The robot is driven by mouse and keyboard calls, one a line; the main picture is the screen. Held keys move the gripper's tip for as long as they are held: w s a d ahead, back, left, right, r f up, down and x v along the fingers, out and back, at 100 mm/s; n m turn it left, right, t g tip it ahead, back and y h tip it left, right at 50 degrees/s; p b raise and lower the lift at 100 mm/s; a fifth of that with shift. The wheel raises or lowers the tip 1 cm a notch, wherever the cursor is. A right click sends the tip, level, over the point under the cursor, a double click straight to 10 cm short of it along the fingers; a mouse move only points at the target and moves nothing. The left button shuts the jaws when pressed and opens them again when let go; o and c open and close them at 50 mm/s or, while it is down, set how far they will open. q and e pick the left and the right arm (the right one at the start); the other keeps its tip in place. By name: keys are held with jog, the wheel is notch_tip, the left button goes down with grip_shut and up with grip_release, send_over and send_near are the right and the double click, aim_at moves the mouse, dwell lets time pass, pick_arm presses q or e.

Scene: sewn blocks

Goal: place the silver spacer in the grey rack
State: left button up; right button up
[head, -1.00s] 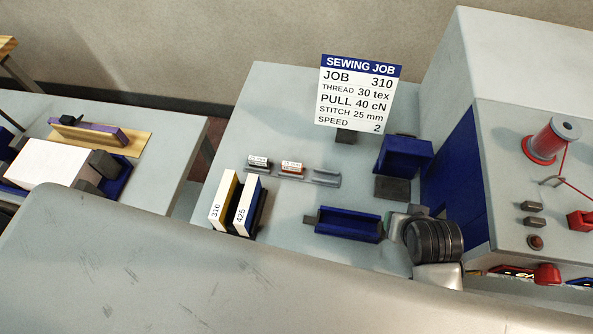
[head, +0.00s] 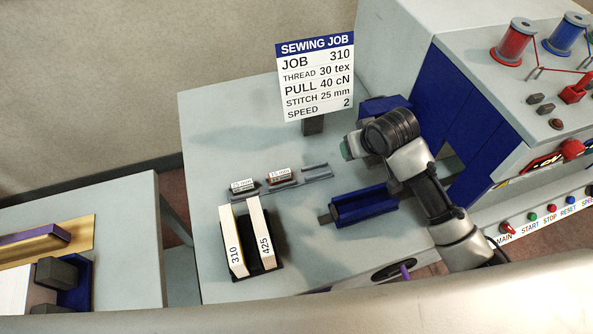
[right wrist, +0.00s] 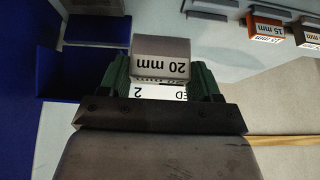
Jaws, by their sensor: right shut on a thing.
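The silver spacer (right wrist: 162,58), labelled 20 mm, is between the green-padded fingers of my right gripper (right wrist: 160,80), which is shut on it. In the head view my right gripper (head: 348,148) is above the table, to the right of and beyond the grey rack (head: 318,172); the spacer is hard to make out there. The rack holds a dark-faced spacer (head: 242,186) marked 25 mm at the left and a red spacer (head: 279,175) marked 15 mm in the middle. Its right-hand slot looks empty. My left gripper is not in view.
A blue open tray (head: 362,206) lies in front of the rack. Two upright boards (head: 247,240) marked 310 and 425 stand at the table's front left. The job sign (head: 318,78) stands behind the rack. The sewing machine (head: 500,120) closes off the right.

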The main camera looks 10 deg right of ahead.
jog(key=p, duration=0.2)
send_over(314, 165)
jog(key=s+d, duration=0.1)
jog(key=s, duration=0.1)
notch_tip(314, 165, down, 5)
jog(key=shift+a+f, duration=0.2)
jog(key=shift+a, duration=0.1)
notch_tip(314, 165, down, 3)
jog(key=shift+f, duration=0.6)
jog(key=o, duration=0.5)
jog(key=shift+f, duration=0.15)
jog(key=o, duration=0.5)
jog(key=shift+c, duration=0.2)
